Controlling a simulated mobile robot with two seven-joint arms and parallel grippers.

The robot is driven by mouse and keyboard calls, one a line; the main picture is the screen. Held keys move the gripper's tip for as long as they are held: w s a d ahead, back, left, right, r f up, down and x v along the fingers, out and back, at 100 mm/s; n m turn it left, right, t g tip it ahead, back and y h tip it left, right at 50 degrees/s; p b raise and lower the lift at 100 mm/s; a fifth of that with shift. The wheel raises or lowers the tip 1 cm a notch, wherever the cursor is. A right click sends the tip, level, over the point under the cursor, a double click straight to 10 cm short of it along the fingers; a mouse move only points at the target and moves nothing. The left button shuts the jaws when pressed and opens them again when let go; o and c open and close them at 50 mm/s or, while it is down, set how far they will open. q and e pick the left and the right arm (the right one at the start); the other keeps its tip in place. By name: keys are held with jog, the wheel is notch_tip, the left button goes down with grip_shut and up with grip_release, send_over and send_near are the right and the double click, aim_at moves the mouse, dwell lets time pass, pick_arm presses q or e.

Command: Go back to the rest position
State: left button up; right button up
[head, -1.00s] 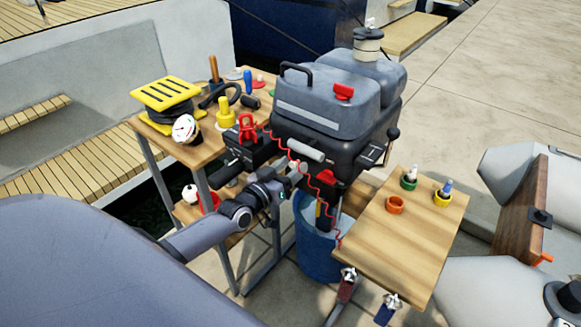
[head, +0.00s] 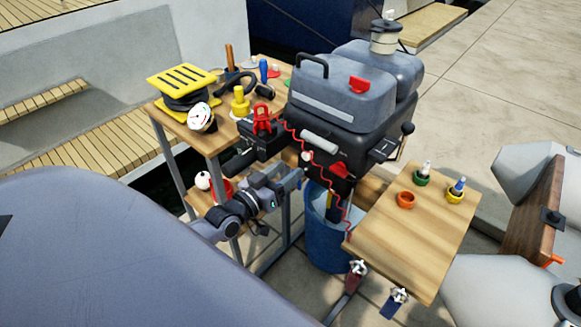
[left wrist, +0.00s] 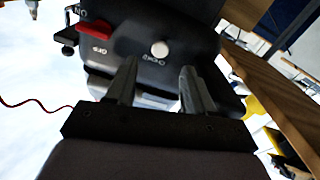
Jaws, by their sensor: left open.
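My left gripper (head: 290,180) is open and empty in the head view, in front of and below the outboard motor (head: 322,130). It also shows in the left wrist view (left wrist: 160,80), with its two fingers apart and pointing at the motor's dark front panel (left wrist: 155,35). That panel carries a round pale knob (left wrist: 160,49), a red switch (left wrist: 96,28) and the marking "OFF". A gap shows between the gripper and the motor in the head view. My right gripper is not in view.
A blue bucket (head: 325,245) stands below the motor. A red coiled cord hangs by the motor.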

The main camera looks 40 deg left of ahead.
pick_arm(q)
jog(key=shift+d, duration=0.1)
jog(key=s+d+f+m+g+p, duration=0.2)
jog(key=s+d+f+g, duration=0.1)
jog(key=s+d, duration=0.4)
jog(key=s+d+f+m+g+h+p, duration=0.1)
jog(key=s+d+f+g, duration=0.3)
jog(key=s, duration=0.9)
jog(key=d+f+p, duration=0.1)
jog(key=d, duration=0.2)
jog(key=shift+d+m+g, duration=0.2)
jog(key=shift+m+g, duration=0.1)
jog(key=shift+m, duration=0.1)
jog(key=shift+s, duration=0.1)
